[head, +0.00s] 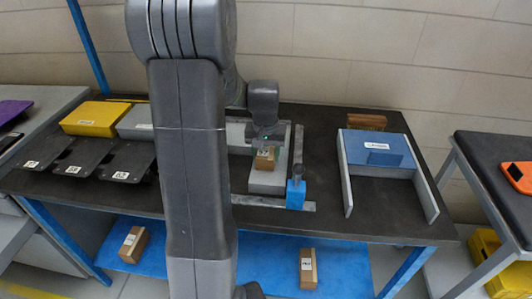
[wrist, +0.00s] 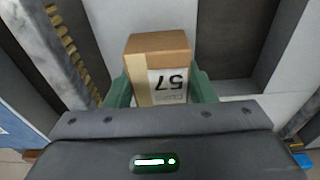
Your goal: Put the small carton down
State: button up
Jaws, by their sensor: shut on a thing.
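The small carton (head: 265,158) is brown with a white label. In the head view it is below my gripper (head: 266,146), over a light grey block (head: 268,182) on the dark workbench (head: 325,222). In the wrist view the carton (wrist: 157,45) is between the green fingers of my gripper (wrist: 161,88), which is shut on it.
A blue block with a dark knob (head: 296,193) stands just right of the grey block. A blue box (head: 378,146) sits between grey rails further right. Black numbered plates (head: 117,161) and a yellow box (head: 93,119) are left. Cartons (head: 307,268) lie on the lower shelf.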

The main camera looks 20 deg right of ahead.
aim_at(265, 155)
jog(key=o, duration=1.1)
jog(key=r, duration=0.4)
jog(key=s+r, duration=0.1)
jog(key=r, duration=0.7)
jog(key=shift+s+a, duration=0.15)
jog(key=shift+a, duration=0.25)
